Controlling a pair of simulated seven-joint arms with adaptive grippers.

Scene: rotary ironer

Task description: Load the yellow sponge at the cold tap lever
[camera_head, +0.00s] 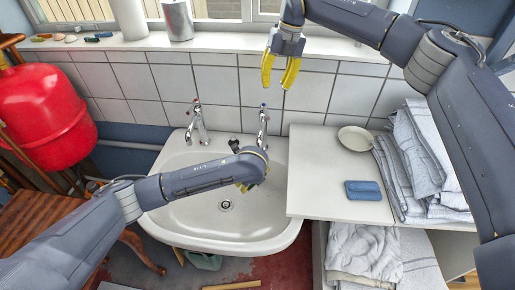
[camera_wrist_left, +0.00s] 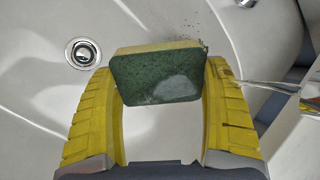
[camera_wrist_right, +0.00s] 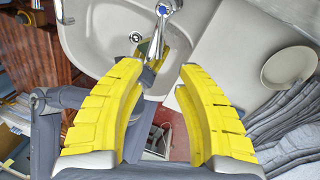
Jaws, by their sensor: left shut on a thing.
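A sponge (camera_wrist_left: 158,78) with a green scouring face and a yellow body is gripped between the yellow fingers of my left gripper (camera_wrist_left: 165,85), above the white basin. In the head view my left gripper (camera_head: 250,184) is over the right part of the basin, and the arm hides the sponge. In the right wrist view the sponge (camera_wrist_right: 144,49) shows just below the tap. The right-hand tap (camera_head: 263,125), blue-marked in the right wrist view (camera_wrist_right: 162,9), stands at the basin's back rim. My right gripper (camera_head: 279,72) is open and empty, high above the tap.
The white basin (camera_head: 165,190) has a drain and a second tap (camera_head: 197,122). Right of it a counter (camera_head: 315,165) holds a blue block (camera_head: 363,190), a round dish (camera_head: 355,138) and folded towels (camera_head: 420,160). A red tank (camera_head: 45,115) stands left. The windowsill (camera_head: 230,42) runs behind.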

